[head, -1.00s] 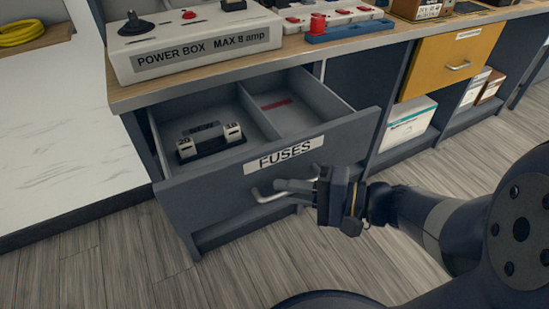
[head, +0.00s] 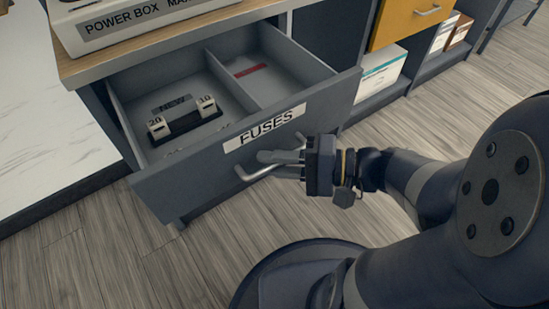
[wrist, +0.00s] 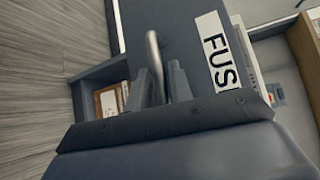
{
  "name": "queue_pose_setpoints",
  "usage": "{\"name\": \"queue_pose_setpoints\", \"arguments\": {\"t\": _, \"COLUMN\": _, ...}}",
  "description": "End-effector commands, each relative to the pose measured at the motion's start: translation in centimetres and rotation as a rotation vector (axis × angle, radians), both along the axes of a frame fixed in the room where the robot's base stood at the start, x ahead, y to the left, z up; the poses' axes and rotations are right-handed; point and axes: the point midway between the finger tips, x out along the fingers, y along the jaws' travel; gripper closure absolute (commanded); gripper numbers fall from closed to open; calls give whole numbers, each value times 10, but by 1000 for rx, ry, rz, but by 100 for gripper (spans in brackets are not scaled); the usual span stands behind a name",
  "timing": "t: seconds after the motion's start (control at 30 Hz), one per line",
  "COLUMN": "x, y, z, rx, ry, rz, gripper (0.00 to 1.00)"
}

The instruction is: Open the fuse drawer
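The grey fuse drawer (head: 205,168) stands pulled well out of the cabinet below the worktop. Its front bears a FUSES label (head: 264,128), which shows in part in the wrist view (wrist: 217,52). Its metal bar handle (head: 252,173) is on the front below the label. A fuse block (head: 184,117) marked 20 and 10 lies in the drawer's left compartment.
A power box (head: 130,20) stands on the wooden worktop (head: 90,68) above. A yellow drawer (head: 405,20) and shelf boxes (head: 381,72) are to the right. Wood-plank floor (head: 90,250) is clear in front of the drawer.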

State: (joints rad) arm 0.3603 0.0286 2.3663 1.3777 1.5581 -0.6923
Motion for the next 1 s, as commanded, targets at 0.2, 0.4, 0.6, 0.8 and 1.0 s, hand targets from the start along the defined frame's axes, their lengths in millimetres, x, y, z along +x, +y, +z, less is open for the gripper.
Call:
{"name": "queue_pose_setpoints", "arguments": {"t": 0.2, "x": 0, "y": 0, "z": 0, "rx": 1, "ry": 0, "rz": 1, "gripper": 79}}
{"name": "queue_pose_setpoints", "arguments": {"t": 0.4, "x": 0, "y": -3, "z": 1, "rx": 1, "ry": 0, "rz": -1, "gripper": 79}}
{"name": "queue_pose_setpoints", "arguments": {"t": 0.6, "x": -3, "y": -18, "z": 4, "rx": 0, "ry": 0, "rz": -5, "gripper": 79}}
{"name": "queue_pose_setpoints", "arguments": {"t": 0.8, "x": -8, "y": -40, "z": 7, "rx": 2, "ry": 1, "rz": -5, "gripper": 79}}
{"name": "queue_pose_setpoints", "arguments": {"t": 1.0, "x": -13, "y": -65, "z": 11, "rx": 1, "ry": 1, "rz": -6, "gripper": 79}}
